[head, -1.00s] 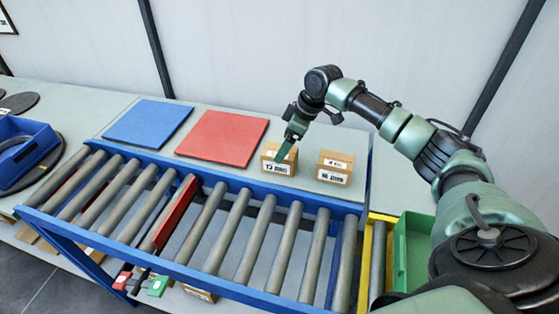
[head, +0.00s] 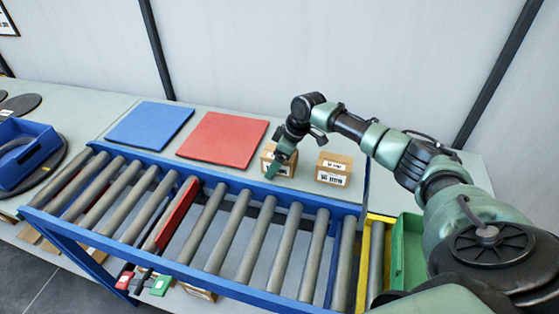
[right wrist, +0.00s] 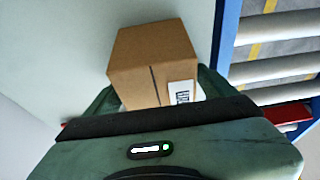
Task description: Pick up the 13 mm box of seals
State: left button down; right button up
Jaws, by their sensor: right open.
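Two small brown cardboard boxes with white labels stand on the grey table behind the roller conveyor. The left box (head: 286,171) is partly hidden by my right gripper (head: 274,165); the right box (head: 333,169) stands clear beside it. The label print is too small to read surely, so I cannot tell which is 13 mm. In the right wrist view one box (right wrist: 152,55) sits ahead of my right gripper (right wrist: 158,98), with an open finger at either side. I cannot tell whether the fingers touch it. My left gripper is not in view.
The blue-framed roller conveyor (head: 236,184) runs in front of the boxes. A red mat (head: 222,139) and a blue mat (head: 149,124) lie to their left. A green bin (head: 408,250) is at the right, a blue bin (head: 30,150) at far left.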

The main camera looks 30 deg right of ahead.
jog(key=c, duration=1.8)
grip_shut()
jog(key=shift+r, duration=0.1)
